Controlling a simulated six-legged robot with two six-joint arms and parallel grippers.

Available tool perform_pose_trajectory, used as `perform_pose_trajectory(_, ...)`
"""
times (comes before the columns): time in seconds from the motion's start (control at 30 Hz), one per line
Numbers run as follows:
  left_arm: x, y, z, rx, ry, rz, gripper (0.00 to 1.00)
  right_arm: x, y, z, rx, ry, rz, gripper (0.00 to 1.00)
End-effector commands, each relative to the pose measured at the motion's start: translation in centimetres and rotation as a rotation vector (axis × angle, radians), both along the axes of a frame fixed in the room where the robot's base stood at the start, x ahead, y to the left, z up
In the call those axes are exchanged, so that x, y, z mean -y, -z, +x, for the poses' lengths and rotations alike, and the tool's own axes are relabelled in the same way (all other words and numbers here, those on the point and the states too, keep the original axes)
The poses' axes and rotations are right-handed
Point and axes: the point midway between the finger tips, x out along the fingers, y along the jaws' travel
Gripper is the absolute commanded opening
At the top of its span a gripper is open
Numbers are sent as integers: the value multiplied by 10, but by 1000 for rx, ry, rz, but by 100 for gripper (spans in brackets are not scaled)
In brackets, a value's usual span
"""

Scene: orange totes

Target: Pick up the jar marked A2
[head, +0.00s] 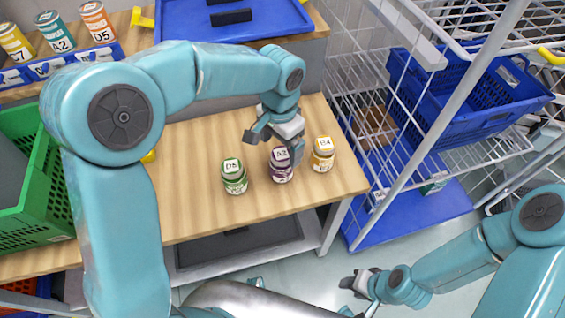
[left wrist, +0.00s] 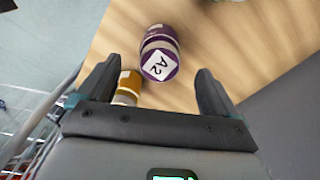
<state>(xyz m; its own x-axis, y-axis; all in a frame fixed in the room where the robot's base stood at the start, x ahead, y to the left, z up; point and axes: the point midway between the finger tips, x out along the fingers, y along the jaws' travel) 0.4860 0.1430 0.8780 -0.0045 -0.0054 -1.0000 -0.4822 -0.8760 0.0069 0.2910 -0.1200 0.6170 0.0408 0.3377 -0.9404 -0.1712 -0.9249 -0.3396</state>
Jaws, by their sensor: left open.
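The purple jar (head: 281,172) marked A2 stands upright on the wooden bench, between a green jar (head: 233,178) marked D5 and a yellow-orange jar (head: 323,160) whose label looks like B4. My left gripper (head: 274,144) is open, just above and behind the purple jar, one finger overlapping it in the head view. In the left wrist view, the purple jar's A2 lid (left wrist: 160,66) shows between the open fingers (left wrist: 158,72); they do not grip it. The orange jar (left wrist: 128,88) is partly hidden by the left finger there. My right gripper (head: 352,297) appears open and empty, low over the floor.
A rack (head: 104,54) at upper left holds several jars, including a teal jar (head: 54,36) also seeming marked A2. A green crate (head: 35,190) stands at left. A blue tray (head: 270,32) is at the back. A wire shelf with a blue basket (head: 470,100) stands at right.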

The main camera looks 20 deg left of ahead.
Motion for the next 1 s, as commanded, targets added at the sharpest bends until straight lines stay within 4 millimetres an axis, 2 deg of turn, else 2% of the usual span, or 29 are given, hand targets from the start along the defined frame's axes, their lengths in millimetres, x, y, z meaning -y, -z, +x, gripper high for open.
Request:
perform_pose_trajectory(0.1,0,16,0,-2,-2,1,93,0,2,0,0,0,0,43)
perform_pose_trajectory(0.27,0,28,2,-2,-1,1,93,0,2,0,0,0,0,43)
perform_pose_trajectory(0.5,1,66,5,-3,-1,1,93,0,3,0,0,0,0,43)
perform_pose_trajectory(0.63,2,73,7,0,-2,0,93,0,4,0,0,0,0,43)
perform_pose_trajectory(0.83,2,73,7,1,-1,0,93,0,3,0,0,0,0,43)
perform_pose_trajectory(1.0,2,73,7,1,-1,0,38,0,3,0,0,0,0,43)
